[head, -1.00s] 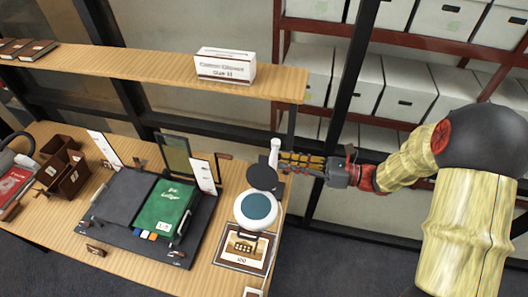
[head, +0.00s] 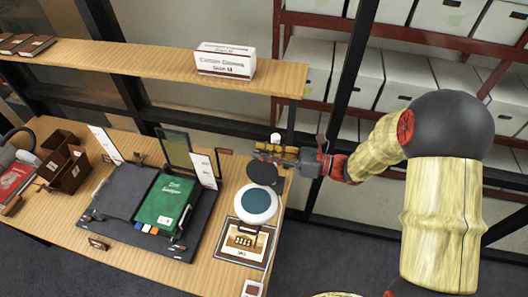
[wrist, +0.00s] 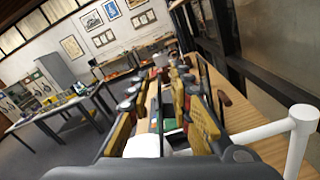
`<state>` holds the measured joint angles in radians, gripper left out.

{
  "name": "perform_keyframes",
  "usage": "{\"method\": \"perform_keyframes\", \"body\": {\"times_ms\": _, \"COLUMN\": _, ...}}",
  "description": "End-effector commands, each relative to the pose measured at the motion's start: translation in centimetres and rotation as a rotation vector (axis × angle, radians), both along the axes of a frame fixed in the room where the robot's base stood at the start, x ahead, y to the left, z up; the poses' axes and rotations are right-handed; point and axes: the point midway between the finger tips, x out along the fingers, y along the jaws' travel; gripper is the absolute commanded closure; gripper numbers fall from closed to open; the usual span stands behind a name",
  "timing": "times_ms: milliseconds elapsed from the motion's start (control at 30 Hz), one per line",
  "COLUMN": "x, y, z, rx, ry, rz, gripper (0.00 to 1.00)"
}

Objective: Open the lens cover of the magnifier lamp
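The magnifier lamp's white round head (head: 274,211) is over the right end of the desk, and its teal lens (head: 256,205) shows uncovered. The dark round lens cover (head: 262,173) stands raised at the far edge of the head, tilted up from the lens. My gripper (head: 262,150) is just beyond the cover, beside the lamp's white post; I cannot tell whether it touches the cover. In the wrist view my fingers (wrist: 160,98) are apart, with desk items showing between them. A white post (wrist: 296,140) stands close at the right there.
A green ledger (head: 165,202) lies on a dark tray left of the lamp. A framed picture card (head: 258,256) lies under the lamp head. A shelf with a white carton (head: 226,62) runs above the desk. Brown organizer boxes (head: 66,165) stand at the left.

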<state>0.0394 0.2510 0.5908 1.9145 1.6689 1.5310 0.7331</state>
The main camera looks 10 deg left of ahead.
Motion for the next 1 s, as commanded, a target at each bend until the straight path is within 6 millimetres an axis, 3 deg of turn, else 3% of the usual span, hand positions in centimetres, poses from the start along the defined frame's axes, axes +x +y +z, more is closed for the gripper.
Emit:
{"method": "perform_keyframes", "body": {"times_ms": 333, "x": 0.00, "y": -0.01, "z": 0.02, "rx": 0.000, "ry": -0.001, "rz": 0.000, "gripper": 1.00}}
{"method": "perform_keyframes", "body": {"times_ms": 1000, "x": 0.00, "y": -0.02, "z": 0.02, "rx": 0.000, "ry": -0.001, "rz": 0.000, "gripper": 1.00}}
